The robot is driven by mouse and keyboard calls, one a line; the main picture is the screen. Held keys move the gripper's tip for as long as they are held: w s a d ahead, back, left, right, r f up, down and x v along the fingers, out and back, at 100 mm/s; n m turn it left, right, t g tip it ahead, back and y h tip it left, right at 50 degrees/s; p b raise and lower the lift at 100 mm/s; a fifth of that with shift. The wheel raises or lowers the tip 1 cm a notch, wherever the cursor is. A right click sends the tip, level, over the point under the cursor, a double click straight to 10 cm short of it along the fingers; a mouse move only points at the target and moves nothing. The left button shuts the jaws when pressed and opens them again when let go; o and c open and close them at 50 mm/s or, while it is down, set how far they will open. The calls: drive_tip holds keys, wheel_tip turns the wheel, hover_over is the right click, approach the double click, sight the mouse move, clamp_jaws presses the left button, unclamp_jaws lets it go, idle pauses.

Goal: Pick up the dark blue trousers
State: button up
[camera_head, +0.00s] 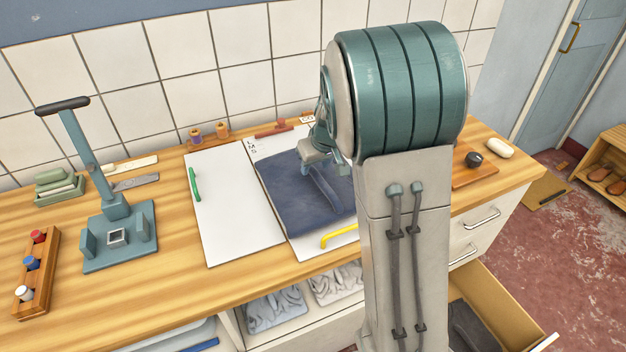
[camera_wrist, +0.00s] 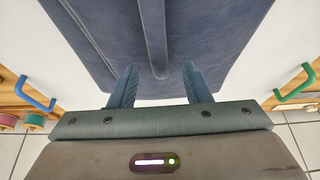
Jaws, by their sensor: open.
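My gripper (camera_head: 318,158) is over the far part of the trousers. In the wrist view the trousers (camera_wrist: 215,35) fill the upper middle. My gripper (camera_wrist: 160,75) is open there, its two fingers apart with the raised strip (camera_wrist: 153,40) between them in the picture. I cannot tell whether the fingers touch the cloth.
Handles stand around the trousers: green (camera_head: 195,184), yellow (camera_head: 339,235) and blue (camera_wrist: 35,96). A teal press-like stand (camera_head: 120,235) and a wooden rack (camera_head: 38,275) are at left. A drawer (camera_head: 490,300) stands open at lower right.

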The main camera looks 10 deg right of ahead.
drive_tip(key=shift+x, duration=0.85)
drive_tip(key=shift+f+b, duration=0.25)
drive_tip(key=shift+b, duration=0.2)
clamp_jaws()
idle(1.4)
